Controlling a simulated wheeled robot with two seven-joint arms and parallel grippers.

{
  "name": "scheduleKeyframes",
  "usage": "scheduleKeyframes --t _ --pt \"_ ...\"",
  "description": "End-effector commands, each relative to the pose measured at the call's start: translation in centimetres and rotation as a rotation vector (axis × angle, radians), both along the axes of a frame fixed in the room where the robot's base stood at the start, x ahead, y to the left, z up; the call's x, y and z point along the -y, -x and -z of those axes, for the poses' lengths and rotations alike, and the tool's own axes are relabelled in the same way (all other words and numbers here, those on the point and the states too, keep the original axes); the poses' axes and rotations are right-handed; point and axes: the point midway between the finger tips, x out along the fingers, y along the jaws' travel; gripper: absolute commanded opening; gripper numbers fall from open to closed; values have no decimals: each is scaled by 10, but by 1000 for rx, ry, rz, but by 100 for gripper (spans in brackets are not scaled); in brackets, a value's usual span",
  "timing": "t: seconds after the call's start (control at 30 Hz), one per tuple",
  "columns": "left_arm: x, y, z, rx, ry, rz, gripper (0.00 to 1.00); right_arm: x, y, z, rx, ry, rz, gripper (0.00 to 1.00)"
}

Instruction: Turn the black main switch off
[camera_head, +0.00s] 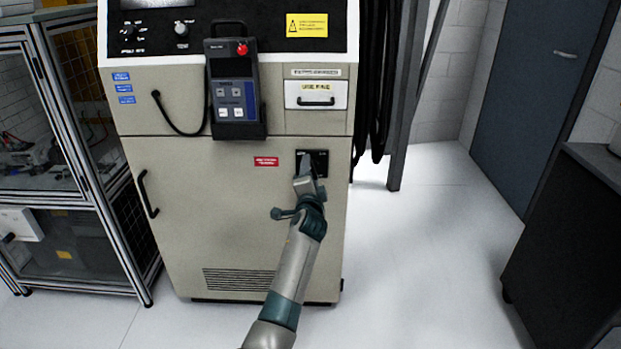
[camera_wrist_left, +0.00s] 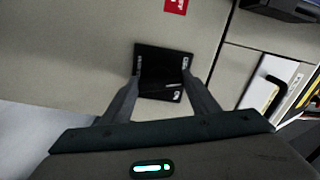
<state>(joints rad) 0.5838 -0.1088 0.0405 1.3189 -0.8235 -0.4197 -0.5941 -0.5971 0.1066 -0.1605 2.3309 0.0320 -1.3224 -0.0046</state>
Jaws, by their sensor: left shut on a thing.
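The black main switch (camera_head: 320,158) sits on a black square plate on the front of the beige cabinet, right of a red label. My left gripper (camera_head: 305,172) is at the switch and covers part of it in the head view. In the left wrist view the plate of the main switch (camera_wrist_left: 162,58) lies straight ahead, and a dark knob shows between the fingertips. My left gripper (camera_wrist_left: 161,84) is shut on this knob. The knob's exact angle is hard to make out, dark on dark. My right gripper is not in view.
A teach pendant (camera_head: 233,92) hangs on the cabinet (camera_head: 225,225) above left, its cable looping beside it. A drawer with a handle (camera_head: 316,100) is above the switch. Black cables (camera_head: 376,90) hang on the right. A framed enclosure (camera_head: 75,190) stands left.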

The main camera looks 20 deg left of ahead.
Motion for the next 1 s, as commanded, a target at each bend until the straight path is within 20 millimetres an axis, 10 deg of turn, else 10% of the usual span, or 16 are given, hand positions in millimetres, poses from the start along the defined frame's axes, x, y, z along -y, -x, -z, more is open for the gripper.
scheduleKeyframes --t 1.0 --pt "1 0 4 131 469 -2 32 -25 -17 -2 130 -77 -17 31"
